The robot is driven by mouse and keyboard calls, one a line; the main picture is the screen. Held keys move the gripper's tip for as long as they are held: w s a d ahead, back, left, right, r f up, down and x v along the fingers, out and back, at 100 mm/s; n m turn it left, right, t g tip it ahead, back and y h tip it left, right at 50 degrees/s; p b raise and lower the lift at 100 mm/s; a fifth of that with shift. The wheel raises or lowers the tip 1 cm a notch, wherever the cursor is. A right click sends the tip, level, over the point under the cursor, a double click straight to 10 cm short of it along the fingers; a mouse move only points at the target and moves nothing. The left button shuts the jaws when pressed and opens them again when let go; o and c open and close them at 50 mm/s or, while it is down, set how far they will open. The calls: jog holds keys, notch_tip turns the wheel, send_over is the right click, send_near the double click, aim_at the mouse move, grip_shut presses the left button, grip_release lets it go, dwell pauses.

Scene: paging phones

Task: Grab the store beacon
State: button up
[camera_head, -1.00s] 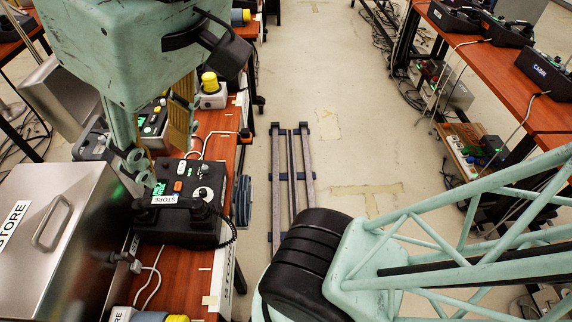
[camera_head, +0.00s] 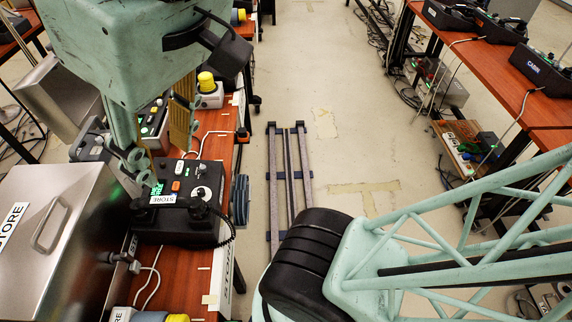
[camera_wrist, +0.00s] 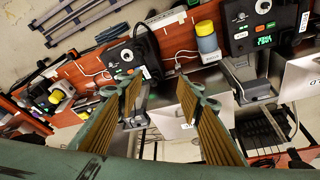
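The beacon by the STORE label is cut off at the bottom left of the head view. Its yellow part (camera_head: 178,318) shows beside a grey-blue part. What looks like the same beacon, with a yellow body and blue-grey end, stands between two phones in the wrist view (camera_wrist: 207,42). My gripper (camera_head: 163,155) hangs over the left table, farther from the camera than this beacon. In the wrist view my gripper (camera_wrist: 158,88) has its two ribbed fingers wide apart, with nothing between them. The beacon is apart from the fingers, up and to the right there.
The black STORE phone (camera_head: 190,205) stands near my gripper. A steel STORE box (camera_head: 65,240) is at the left. Another yellow-capped beacon (camera_head: 208,84) is farther along. White cables (camera_head: 150,282) lie on the table. The floor aisle (camera_head: 300,90) is mostly clear.

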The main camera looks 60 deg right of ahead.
jog(key=o, duration=1.2)
jog(key=shift+c, duration=0.2)
